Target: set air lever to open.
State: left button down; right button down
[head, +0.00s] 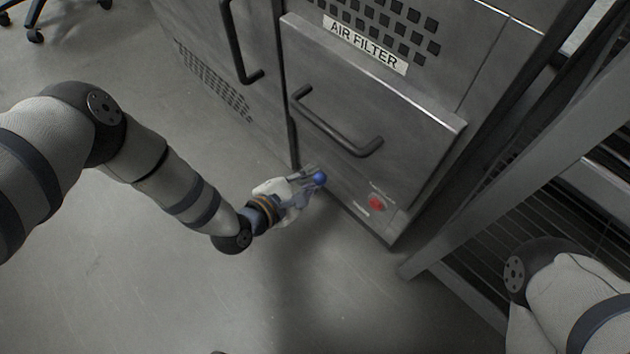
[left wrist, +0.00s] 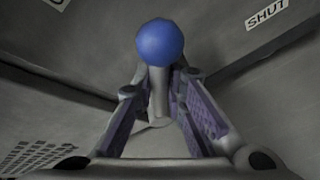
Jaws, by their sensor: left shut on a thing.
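The air lever has a blue ball knob (head: 319,178) low on the front of the grey metal cabinet, below the drawer-like panel. In the left wrist view the blue knob (left wrist: 160,42) tops a grey stem (left wrist: 158,95). My left gripper (head: 308,181) is shut on the lever, with its fingers (left wrist: 170,100) on either side of the stem and the knob beyond the fingertips. A label reading SHUT (left wrist: 267,12) shows at the upper right of the left wrist view. No OPEN label is readable. My right gripper is out of view; only part of my right arm shows.
A red button (head: 376,203) is on the cabinet right of the lever. The panel above, labelled AIR FILTER (head: 365,44), has a black handle (head: 335,128). Another black handle (head: 236,45) is at left. A metal rack (head: 520,180) stands at right.

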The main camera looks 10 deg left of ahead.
pick_arm(q)
jog(key=shift+w+a+r+n+g+h+b, duration=0.3)
jog(key=shift+a+n+b, duration=0.1)
jog(key=shift+n, duration=0.2)
jog(key=c, duration=1.6)
grip_release()
jog(key=v, duration=1.2)
jog(key=shift+s+a, duration=0.1)
jog(key=shift+s, duration=0.05)
